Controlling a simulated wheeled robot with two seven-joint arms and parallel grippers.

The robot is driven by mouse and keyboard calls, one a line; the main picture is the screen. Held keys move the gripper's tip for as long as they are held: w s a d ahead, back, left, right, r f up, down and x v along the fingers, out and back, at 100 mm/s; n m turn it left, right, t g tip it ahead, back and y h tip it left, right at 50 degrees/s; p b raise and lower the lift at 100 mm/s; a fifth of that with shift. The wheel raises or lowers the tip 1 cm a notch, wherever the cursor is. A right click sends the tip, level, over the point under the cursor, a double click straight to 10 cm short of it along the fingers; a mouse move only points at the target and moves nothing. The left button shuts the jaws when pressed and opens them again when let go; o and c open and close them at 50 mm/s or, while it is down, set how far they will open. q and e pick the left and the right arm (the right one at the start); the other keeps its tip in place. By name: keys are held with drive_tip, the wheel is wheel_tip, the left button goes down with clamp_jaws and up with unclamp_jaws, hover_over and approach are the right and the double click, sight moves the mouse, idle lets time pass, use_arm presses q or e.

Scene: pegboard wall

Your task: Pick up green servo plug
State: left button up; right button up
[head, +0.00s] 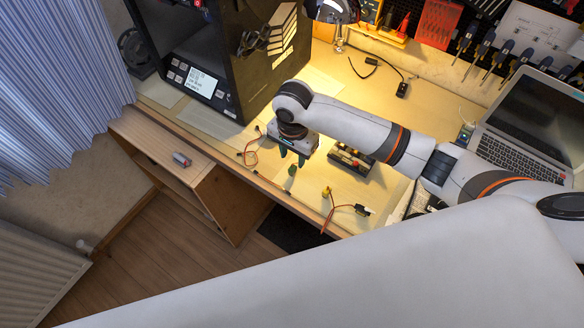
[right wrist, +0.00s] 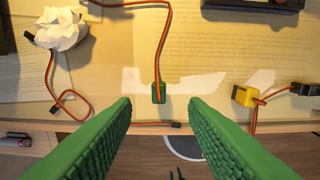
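The green servo plug (right wrist: 158,92) lies on the desk near its front edge, with a red-orange cable running away from it. It also shows in the head view (head: 292,170), just in front of my right gripper (head: 292,157). In the right wrist view, the green ribbed fingers of this gripper (right wrist: 160,104) are open and empty. The plug shows between and beyond their tips, apart from both. A yellow servo plug (right wrist: 245,96) with its own cable lies to the right. My left gripper is not in view.
Another servo cable (right wrist: 60,98) and crumpled white paper (right wrist: 62,28) lie left of the plug. A box with small parts (head: 350,159) stands close right of the gripper. A black 3D printer (head: 235,95) stands left; a laptop (head: 500,148) is right.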

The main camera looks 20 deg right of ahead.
sight(293, 168)
drive_tip(key=shift+w+f, duration=0.1)
drive_tip(key=shift+f, duration=0.35)
wheel_tip(293, 168, down, 5)
drive_tip(key=shift+f, duration=0.2)
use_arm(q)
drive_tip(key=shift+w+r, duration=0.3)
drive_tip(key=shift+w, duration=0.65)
use_arm(e)
clamp_jaws()
